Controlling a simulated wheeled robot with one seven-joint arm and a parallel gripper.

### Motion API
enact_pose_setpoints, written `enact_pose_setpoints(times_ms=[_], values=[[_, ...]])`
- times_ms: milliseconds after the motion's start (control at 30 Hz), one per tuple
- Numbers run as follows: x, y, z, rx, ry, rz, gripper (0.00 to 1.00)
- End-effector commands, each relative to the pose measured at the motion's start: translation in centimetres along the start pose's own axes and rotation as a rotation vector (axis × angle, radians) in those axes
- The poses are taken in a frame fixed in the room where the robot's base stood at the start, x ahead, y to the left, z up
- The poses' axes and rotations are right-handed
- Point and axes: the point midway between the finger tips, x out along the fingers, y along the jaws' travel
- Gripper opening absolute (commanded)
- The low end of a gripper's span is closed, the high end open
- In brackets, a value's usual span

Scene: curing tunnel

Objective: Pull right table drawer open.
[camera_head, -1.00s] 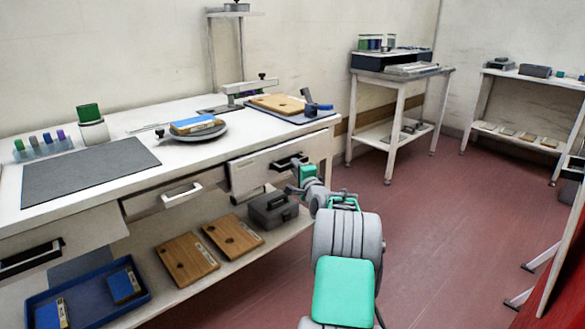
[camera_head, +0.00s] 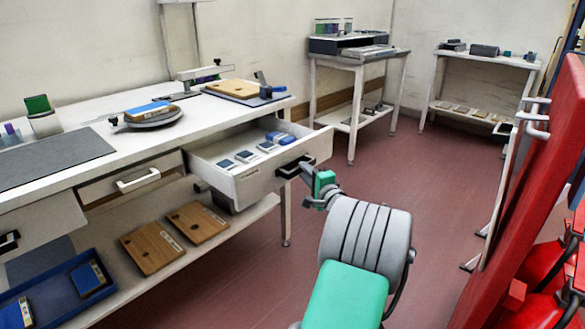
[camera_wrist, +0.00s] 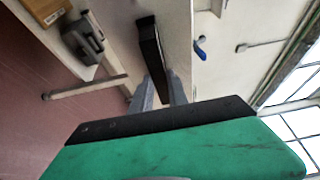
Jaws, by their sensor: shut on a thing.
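The right table drawer (camera_head: 250,188) stands pulled well out from the white table (camera_head: 100,168). Several small blue-and-white items (camera_head: 247,156) lie inside it. Its dark handle (camera_head: 297,167) is on the white front panel. My gripper (camera_head: 304,172) is at this handle, at the right side of the drawer front. In the wrist view, the fingers (camera_wrist: 163,92) are closed around the black handle (camera_wrist: 152,50). The fingertips are small and partly hidden in the head view.
A middle drawer with a white handle (camera_head: 138,179) is shut. Wooden boards (camera_head: 152,247) and a blue tray (camera_head: 55,312) lie on the lower shelf. A red panel (camera_head: 525,200) stands at the right. Red floor (camera_head: 430,160) is clear between.

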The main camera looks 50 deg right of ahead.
Motion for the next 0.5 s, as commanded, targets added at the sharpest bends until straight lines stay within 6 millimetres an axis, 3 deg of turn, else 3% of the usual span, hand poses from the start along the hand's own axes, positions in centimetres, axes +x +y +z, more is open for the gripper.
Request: enact_pose_setpoints(times_ms=[200, 500], values=[[-1.7, 0.0, -0.8, -0.001, 0.003, 0.001, 0.00], [-2.1, 0.0, -1.1, -0.001, 0.004, 0.001, 0.00]])
